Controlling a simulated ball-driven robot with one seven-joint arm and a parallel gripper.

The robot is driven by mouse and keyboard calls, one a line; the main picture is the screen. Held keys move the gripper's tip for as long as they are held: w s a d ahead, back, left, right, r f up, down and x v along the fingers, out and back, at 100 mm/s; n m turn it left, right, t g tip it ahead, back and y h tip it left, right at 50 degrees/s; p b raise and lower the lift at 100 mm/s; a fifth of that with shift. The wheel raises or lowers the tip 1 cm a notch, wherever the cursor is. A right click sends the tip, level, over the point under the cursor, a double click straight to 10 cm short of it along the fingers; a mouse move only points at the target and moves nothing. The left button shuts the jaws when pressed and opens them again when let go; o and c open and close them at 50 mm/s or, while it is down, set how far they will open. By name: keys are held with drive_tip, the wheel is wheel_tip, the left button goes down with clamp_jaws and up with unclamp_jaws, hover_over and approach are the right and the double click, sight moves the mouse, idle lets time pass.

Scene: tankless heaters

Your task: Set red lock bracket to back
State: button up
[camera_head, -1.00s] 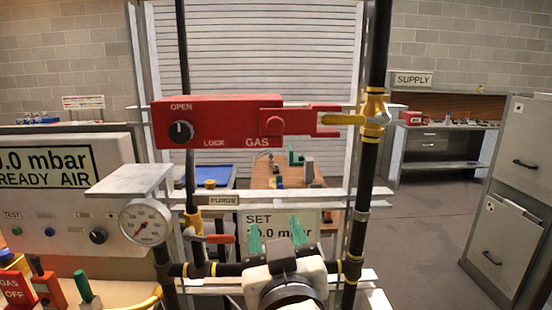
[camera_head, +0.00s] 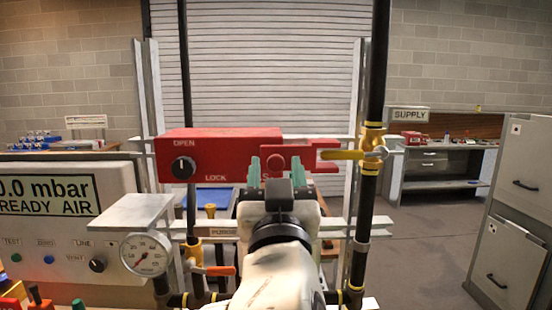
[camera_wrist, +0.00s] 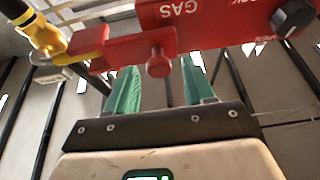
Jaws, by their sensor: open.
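The red lock bracket (camera_head: 220,154) is a long red bar with a black knob (camera_head: 183,167) at its left end, near the words OPEN and LOCK. Its narrower right end is slotted and meets the yellow valve handle (camera_head: 345,154) on the dark pipe. A round red knob (camera_wrist: 158,63) sticks out of the bracket's front. My gripper (camera_head: 276,164) has green fingers that are open and empty in front of this red knob. In the wrist view the fingers (camera_wrist: 156,88) stand apart, one on each side of the knob. I cannot tell if they touch it.
A pressure gauge (camera_head: 146,254) and a white control panel (camera_head: 60,215) stand at left. An orange-handled valve (camera_head: 215,270) sits low on the pipes. Dark vertical pipe (camera_head: 373,85) rises right of the bracket. Grey cabinets (camera_head: 515,215) stand at far right, with open floor before them.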

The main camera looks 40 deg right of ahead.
drive_tip(key=shift+w+d+r, duration=0.15)
drive_tip(key=shift+w+d, duration=0.2)
drive_tip(key=shift+w, duration=0.05)
clamp_jaws()
idle(0.4)
